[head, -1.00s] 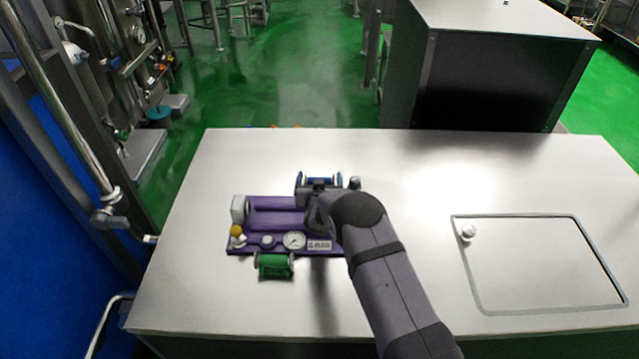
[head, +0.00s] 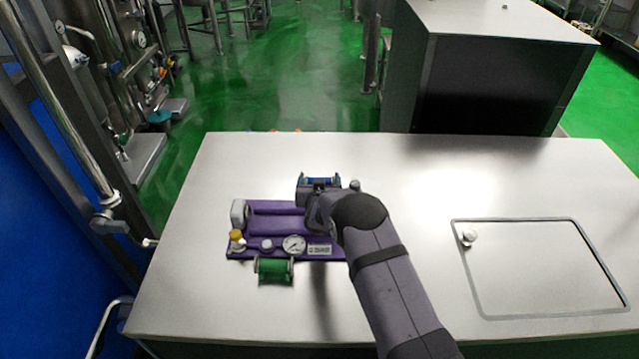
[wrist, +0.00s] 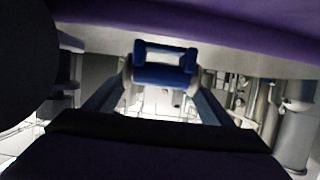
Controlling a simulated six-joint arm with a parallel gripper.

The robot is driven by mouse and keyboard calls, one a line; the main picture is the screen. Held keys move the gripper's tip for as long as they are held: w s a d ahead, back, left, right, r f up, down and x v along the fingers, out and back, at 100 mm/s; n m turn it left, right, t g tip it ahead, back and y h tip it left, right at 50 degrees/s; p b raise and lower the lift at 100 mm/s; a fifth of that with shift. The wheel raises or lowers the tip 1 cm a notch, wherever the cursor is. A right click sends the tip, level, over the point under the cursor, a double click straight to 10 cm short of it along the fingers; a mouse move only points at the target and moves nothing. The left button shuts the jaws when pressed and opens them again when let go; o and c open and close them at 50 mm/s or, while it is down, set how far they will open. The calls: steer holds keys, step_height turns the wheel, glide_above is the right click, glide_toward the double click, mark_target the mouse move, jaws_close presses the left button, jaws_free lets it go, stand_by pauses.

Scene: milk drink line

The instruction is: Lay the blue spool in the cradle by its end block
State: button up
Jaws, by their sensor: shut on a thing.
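The blue spool (head: 322,179) is held in my gripper (head: 320,185), just beyond the far right part of the purple cradle (head: 277,222). In the wrist view the spool (wrist: 163,76) sits between both fingertips (wrist: 160,72), which close on its ends. The cradle has long grooves, and its light grey end block (head: 239,212) stands at its left end. My wrist covers the cradle's right side. The spool appears raised and apart from the cradle, but its height is hard to judge. A purple edge (wrist: 270,32) crosses the top of the wrist view.
A green spool (head: 273,269) lies on the table in front of the cradle. A small grey knob (head: 355,185) is right of my gripper.

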step_height(320, 180, up, 9)
steer(key=shift+f+b, duration=0.15)
steer(key=shift+b, duration=0.25)
steer(key=shift+s, duration=0.1)
steer(key=shift+s+a, duration=0.15)
steer(key=shift+s, duration=0.15)
steer(key=s+d+m+g+h+p, duration=0.1)
steer(key=s+m+h+p, duration=0.15)
steer(key=s, duration=0.55)
steer(key=s+d+m+h+p, duration=0.2)
steer(key=s+h+p, duration=0.15)
steer(key=s, duration=0.45)
steer(key=s+d+m+g+h+p, duration=0.1)
steer(key=s+d+m+g+h, duration=0.1)
steer(key=s+d, duration=0.4)
steer(key=s+d+r+m+g+h+p, duration=0.1)
steer(key=s+d+m+g+h+p, duration=0.1)
steer(key=s+d, duration=0.5)
steer(key=s+m+h, duration=0.1)
steer(key=s+m, duration=0.1)
steer(key=s, duration=0.2)
steer(key=shift+s+d, duration=0.15)
steer(key=shift+s, duration=0.2)
